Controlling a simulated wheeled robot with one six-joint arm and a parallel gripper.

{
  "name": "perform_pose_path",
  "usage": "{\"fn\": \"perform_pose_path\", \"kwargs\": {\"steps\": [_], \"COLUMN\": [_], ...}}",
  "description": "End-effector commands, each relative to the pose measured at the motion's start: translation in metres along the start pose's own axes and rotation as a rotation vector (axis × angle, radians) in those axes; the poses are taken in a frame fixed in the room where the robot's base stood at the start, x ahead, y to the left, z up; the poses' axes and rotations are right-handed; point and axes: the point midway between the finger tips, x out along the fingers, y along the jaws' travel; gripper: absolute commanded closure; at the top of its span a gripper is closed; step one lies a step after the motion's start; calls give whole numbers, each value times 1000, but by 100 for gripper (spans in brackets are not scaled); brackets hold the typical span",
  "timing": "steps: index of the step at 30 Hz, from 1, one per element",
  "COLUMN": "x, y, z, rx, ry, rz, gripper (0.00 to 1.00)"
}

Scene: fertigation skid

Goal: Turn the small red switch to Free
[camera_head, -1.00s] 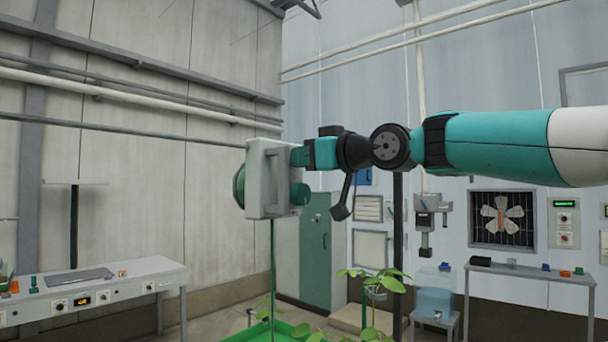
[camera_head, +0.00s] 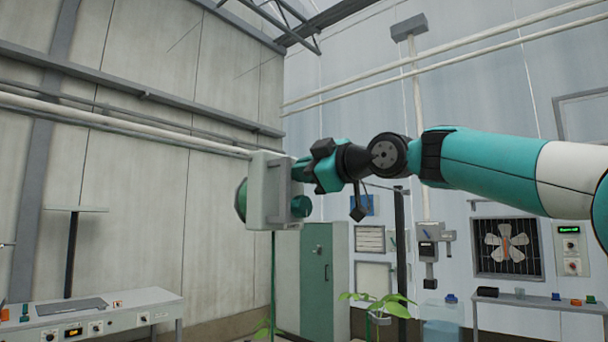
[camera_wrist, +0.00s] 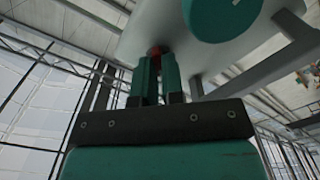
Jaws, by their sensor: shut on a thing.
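The small red switch (camera_wrist: 155,50) shows as a bit of red on the underside of a pale grey box in the wrist view. My gripper (camera_wrist: 157,62) has its two teal fingers shut on it, and they cover most of it. Its pointer and markings cannot be read. The grey box (camera_head: 262,210) is on a thin green post at the middle of the head view, with a round teal knob (camera_wrist: 222,12) near the switch. In the head view my gripper (camera_head: 298,166) reaches the box's right side, and the switch is hidden there.
A plant (camera_head: 378,306) and a dark post (camera_head: 400,250) are below my arm. A control bench (camera_head: 95,315) is at lower left, and a green cabinet (camera_head: 318,280) is behind.

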Motion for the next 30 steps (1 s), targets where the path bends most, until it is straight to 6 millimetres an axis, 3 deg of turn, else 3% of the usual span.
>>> {"fn": "perform_pose_path", "kwargs": {"steps": [15,16,19,30], "x": [0,0,0,-6], "y": [0,0,0,0], "z": [-1,-1,-1,1], "rx": [-21,-21,-20,-20], "ry": [2,2,2,1], "rz": [1,1,1,2], "gripper": [100,87,66,66]}}
